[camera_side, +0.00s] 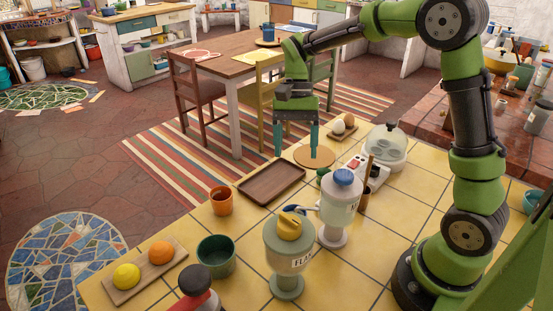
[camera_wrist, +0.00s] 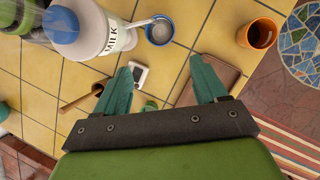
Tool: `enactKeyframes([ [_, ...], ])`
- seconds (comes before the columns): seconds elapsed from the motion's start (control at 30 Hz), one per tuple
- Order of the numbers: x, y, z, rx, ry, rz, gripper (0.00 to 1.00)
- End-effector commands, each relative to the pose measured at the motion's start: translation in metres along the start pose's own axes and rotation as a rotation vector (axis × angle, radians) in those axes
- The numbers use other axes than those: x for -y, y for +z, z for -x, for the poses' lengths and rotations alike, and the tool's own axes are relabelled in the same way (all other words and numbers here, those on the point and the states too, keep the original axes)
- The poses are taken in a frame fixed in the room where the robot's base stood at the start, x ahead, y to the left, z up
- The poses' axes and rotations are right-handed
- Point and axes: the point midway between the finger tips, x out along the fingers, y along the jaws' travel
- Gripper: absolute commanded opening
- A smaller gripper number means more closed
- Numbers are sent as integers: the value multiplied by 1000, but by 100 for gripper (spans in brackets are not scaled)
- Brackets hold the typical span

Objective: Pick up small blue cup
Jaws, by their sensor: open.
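The small blue cup (camera_wrist: 160,30) stands on the yellow tiles in the wrist view, with its open top showing and a pale handle or spoon reaching to its left rim. In the side view only a bit of blue shows between the two jars, and I cannot be sure it is the cup. My gripper (camera_side: 297,140) points down above the far part of the counter, near a round wooden board (camera_side: 314,156). Its teal fingers (camera_wrist: 164,68) are apart with nothing held between them. The cup lies beyond the fingertips in the wrist view, not touching them.
A blue-lidded milk jar (camera_side: 340,195) and a yellow-lidded jar (camera_side: 289,245) stand tall. An orange cup (camera_side: 221,201), green bowl (camera_side: 216,257) and brown tray (camera_side: 272,184) are to the left.

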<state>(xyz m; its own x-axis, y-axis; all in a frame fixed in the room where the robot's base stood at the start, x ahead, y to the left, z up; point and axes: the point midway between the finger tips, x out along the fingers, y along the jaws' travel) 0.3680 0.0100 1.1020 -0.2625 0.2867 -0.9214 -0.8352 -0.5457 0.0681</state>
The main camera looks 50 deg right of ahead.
Motion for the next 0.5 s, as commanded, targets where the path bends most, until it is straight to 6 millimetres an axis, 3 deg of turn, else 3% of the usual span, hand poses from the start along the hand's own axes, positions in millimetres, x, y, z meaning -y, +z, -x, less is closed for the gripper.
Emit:
enactKeyframes([
  [0.3,-1,1,-68,3,5,2,72],
  [0.5,0,1,-101,2,3,2,72],
])
